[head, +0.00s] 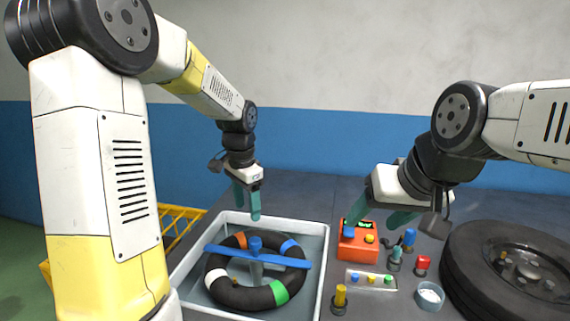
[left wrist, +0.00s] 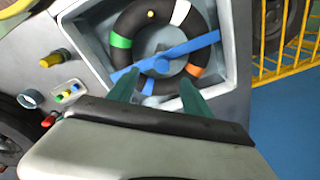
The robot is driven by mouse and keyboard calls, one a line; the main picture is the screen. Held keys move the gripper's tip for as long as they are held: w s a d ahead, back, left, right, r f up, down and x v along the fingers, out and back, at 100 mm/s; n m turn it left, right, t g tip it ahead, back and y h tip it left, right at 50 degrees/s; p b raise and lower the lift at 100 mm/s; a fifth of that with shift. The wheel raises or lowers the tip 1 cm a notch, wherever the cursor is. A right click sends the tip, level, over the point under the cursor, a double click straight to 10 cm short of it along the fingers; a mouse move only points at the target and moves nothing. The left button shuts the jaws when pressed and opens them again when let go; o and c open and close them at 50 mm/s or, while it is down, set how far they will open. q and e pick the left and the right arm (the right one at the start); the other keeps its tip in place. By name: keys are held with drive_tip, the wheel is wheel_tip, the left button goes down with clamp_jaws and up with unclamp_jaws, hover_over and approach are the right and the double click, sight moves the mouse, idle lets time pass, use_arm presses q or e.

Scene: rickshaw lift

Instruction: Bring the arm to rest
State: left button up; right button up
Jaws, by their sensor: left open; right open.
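My left gripper (head: 246,200) is open and empty. It hangs pointing down above the far side of a grey tray (head: 318,262). Its two green fingers (left wrist: 160,92) also show apart in the left wrist view. In the tray lies a black ring (head: 238,294) with orange, blue, green and white bands, and a blue bar (head: 282,260) crosses it. My right gripper (head: 378,222) is open, with its green fingers apart, beside an orange box (head: 362,246) with a small display. I cannot tell whether its fingers touch the box.
A black wheel (head: 480,262) lies at the right. A yellow rack (head: 178,222) stands left of the tray. The table's back is clear.

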use_arm(q)
drive_tip(key=s+a+r+n+t+h, duration=0.1)
drive_tip(key=s+r+n, duration=0.3)
drive_tip(key=s, duration=0.6)
drive_tip(key=s+r+n+t+h, duration=0.1)
drive_tip(key=s+r+n+t, duration=0.3)
drive_tip(key=s+r, duration=0.3)
drive_tip(key=s, duration=0.4)
drive_tip(key=shift+a+n, duration=0.4)
idle(0.5)
